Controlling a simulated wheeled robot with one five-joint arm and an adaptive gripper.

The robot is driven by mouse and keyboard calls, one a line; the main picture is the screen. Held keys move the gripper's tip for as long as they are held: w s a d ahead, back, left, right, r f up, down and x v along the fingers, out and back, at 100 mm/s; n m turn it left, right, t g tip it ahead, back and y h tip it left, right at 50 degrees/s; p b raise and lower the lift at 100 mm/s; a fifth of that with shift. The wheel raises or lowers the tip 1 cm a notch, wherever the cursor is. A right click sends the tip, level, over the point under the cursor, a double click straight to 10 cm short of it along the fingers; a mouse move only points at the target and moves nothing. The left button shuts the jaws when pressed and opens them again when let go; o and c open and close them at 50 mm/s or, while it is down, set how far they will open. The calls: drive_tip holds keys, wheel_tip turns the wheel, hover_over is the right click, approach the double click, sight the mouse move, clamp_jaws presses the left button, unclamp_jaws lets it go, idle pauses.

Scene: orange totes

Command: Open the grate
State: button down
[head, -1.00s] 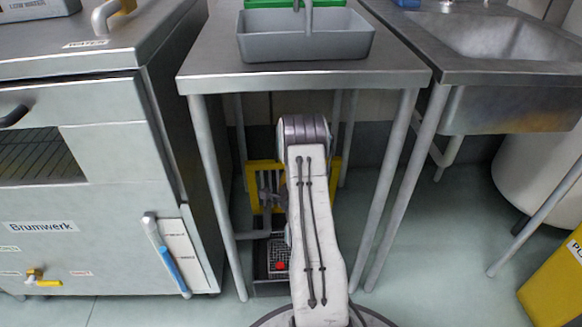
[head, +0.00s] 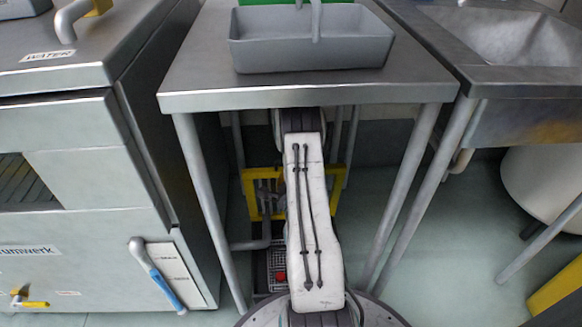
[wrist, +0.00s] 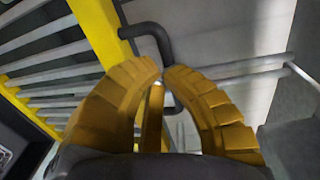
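The grate, a yellow frame (head: 249,196) with grey bars, stands low under the middle steel table. My arm hides part of it in the head view. In the wrist view its yellow frame (wrist: 97,32) and slanted bars fill the upper left. A dark bent handle (wrist: 152,33) stands out from the frame's right side. My gripper (wrist: 163,69) has two ribbed yellow fingers whose tips nearly meet. They overlap the handle's middle, and a lower part shows through between the fingers. I cannot tell whether they touch it. In the head view my gripper is hidden by my arm.
The steel table (head: 300,97) carries a grey basin (head: 310,52); its legs flank my arm. A steel cabinet (head: 85,180) stands close on the left, a sink (head: 500,40) on the right. A dark box with a red button (head: 280,276) is below the grate.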

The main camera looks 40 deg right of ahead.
drive_tip(key=x, duration=0.7)
drive_tip(key=shift+w+d+r, duration=0.25)
drive_tip(key=shift+r, duration=0.4)
